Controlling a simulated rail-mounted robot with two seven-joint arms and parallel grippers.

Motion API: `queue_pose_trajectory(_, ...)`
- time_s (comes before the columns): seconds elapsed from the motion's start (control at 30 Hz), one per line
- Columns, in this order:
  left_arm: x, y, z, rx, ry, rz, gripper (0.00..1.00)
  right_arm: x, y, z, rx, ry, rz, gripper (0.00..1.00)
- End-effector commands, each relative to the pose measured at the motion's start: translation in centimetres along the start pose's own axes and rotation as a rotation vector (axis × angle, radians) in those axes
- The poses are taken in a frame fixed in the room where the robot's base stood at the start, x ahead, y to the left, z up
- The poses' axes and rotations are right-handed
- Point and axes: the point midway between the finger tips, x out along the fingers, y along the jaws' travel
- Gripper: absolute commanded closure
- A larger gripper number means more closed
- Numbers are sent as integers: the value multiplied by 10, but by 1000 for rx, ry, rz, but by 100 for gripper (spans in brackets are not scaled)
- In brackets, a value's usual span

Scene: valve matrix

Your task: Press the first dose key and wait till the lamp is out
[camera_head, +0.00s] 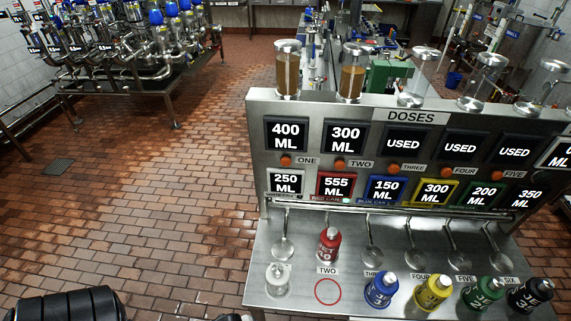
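The first dose key, an orange round button (286,160) marked ONE, sits under a screen (289,134) reading 400 ML on the steel DOSES panel (257,180). Nothing touches it. A small green lit lamp (346,200) shows below the red-framed 555 ML screen (337,186). The red can (329,246) stands upright under the second spout, behind an empty red ring (327,292). Two jars with brown liquid, one (287,70) and another (351,72), stand above the first two screens. Neither gripper can be made out; a black ridged part of mine is at the bottom left.
Orange keys TWO (340,164) and THREE (393,168) follow to the right, with more beyond. White (277,280), blue (381,290), yellow (433,291), green and black cans stand along the steel shelf's (262,238) front.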

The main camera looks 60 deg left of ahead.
Motion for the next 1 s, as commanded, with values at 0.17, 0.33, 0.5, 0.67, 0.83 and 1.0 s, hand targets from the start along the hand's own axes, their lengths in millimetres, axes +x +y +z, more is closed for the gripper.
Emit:
queue_pose_trajectory(0.17,0,0,0,0,0,0,56,0,0,0,1,0,0,57)
queue_pose_trajectory(0.33,0,0,0,0,0,0,72,0,0,0,0,0,0,57)
queue_pose_trajectory(0.5,0,0,0,0,0,0,88,0,1,0,-3,0,2,57)
queue_pose_trajectory(0.67,0,0,0,0,0,0,100,0,2,1,-8,-1,6,57)
queue_pose_trajectory(0.83,0,0,0,0,0,0,100,0,3,1,-9,-2,7,57)
queue_pose_trajectory(1.0,0,0,0,0,0,0,100,0,3,1,-9,-1,7,57)
